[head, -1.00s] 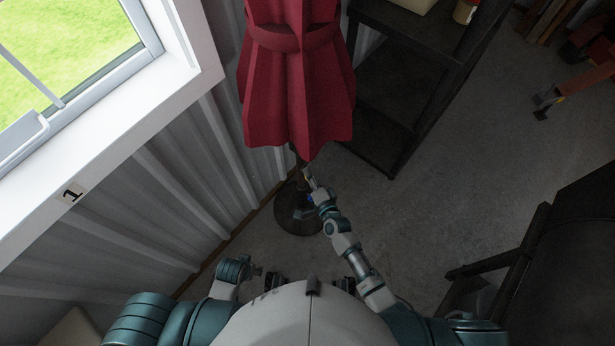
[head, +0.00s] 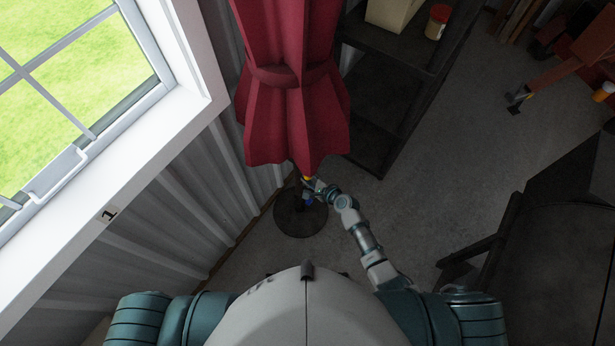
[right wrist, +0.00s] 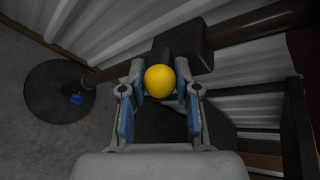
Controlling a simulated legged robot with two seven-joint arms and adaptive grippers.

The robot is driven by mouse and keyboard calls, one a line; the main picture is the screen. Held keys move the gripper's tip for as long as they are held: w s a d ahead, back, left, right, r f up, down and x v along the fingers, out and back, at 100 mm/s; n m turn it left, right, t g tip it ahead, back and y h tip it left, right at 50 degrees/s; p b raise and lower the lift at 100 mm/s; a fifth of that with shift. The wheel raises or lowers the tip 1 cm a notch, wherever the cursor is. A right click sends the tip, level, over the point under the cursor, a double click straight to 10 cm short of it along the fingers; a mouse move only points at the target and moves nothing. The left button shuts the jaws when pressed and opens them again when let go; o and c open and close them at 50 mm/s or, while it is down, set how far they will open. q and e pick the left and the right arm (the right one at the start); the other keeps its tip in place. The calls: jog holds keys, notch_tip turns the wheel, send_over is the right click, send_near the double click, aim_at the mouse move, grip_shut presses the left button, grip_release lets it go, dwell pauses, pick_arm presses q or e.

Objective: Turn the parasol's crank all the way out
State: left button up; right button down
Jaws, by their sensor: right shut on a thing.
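The red parasol (head: 292,100) stands closed and tied beside the corrugated wall, over a dark round base (head: 300,222). In the right wrist view its brown pole (right wrist: 255,24) carries a dark crank housing (right wrist: 184,45). A yellow crank knob (right wrist: 160,81) sits in front of the housing. My right gripper (right wrist: 159,90) is shut on the yellow knob, with a blue-padded finger on each side. In the head view the right gripper (head: 310,184) is at the pole just below the canopy. The crank's arm is hidden behind the knob. My left gripper is not in view.
A window (head: 70,85) and corrugated wall (head: 190,200) are close on the left. A dark shelf (head: 385,100) stands right of the parasol. A dark piece of furniture (head: 560,230) is at the right. Floor between them is clear. A blue piece (right wrist: 76,98) is on the base.

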jog(key=shift+w+d+r+m+p, duration=0.1)
jog(key=shift+w+r+m+p, duration=0.15)
jog(key=shift+r+p, duration=0.2)
jog(key=shift+w+d+r+m+p, duration=0.1)
jog(key=shift+w+r+m+p, duration=0.15)
jog(key=shift+r, duration=0.25)
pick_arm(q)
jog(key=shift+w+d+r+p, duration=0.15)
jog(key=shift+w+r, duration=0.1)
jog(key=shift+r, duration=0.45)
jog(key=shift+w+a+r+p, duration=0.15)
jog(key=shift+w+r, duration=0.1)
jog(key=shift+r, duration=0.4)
pick_arm(e)
jog(key=w+d+r+m+g+y, duration=0.2)
jog(key=w+d+m+g+y, duration=0.2)
jog(key=m, duration=0.3)
jog(key=shift+w+r+g, duration=0.2)
jog(key=shift+w+g, duration=0.15)
jog(key=shift+g, duration=0.45)
jog(key=c, duration=1)
grip_release()
jog(key=shift+c, duration=0.2)
jog(key=shift+o, duration=1.1)
jog(key=shift+w+f, duration=0.1)
jog(key=shift+w+a, duration=0.1)
